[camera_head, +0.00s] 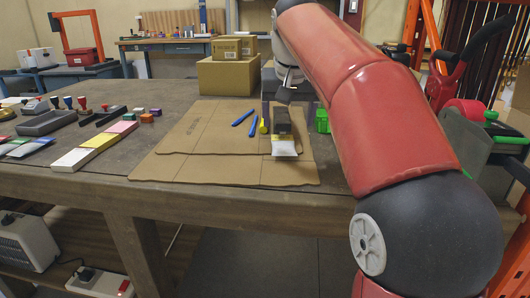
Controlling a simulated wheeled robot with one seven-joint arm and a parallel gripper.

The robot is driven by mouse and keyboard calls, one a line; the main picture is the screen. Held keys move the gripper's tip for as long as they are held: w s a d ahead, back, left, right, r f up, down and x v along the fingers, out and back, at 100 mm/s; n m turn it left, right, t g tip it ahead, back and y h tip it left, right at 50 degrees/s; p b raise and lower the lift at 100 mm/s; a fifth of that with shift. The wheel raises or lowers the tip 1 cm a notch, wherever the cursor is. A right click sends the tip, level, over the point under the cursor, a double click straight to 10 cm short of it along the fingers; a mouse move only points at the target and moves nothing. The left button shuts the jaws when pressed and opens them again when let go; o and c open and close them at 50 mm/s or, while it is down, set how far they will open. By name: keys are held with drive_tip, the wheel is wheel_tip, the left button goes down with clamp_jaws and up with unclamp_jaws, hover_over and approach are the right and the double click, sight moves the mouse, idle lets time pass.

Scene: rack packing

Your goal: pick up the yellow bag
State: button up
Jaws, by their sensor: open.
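My gripper (284,117) is open above the far, dark end of this bag, pointing down. Its fingers appear to stand on either side of the bag. I cannot tell whether they touch it. My red arm comes in from the right and hides part of the table.
Blue pens (243,117) and a small yellow item (263,126) lie left of the bag. A green object (322,121) is close on the right. Cardboard boxes (228,76) stand behind. The cardboard sheet (190,165) is bare at the left. Stamps and packs fill the table's left side.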

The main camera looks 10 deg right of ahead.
sight(284, 143)
drive_tip(key=x, duration=0.2)
drive_tip(key=b+x, duration=0.1)
drive_tip(key=x, duration=0.4)
drive_tip(key=shift+s+a+f+b, duration=0.15)
drive_tip(key=shift+a+b, duration=0.2)
drive_tip(key=shift+c, duration=0.4)
drive_tip(key=c, duration=1.1)
drive_tip(key=shift+r+p, duration=0.45)
drive_tip(key=shift+p, duration=0.2)
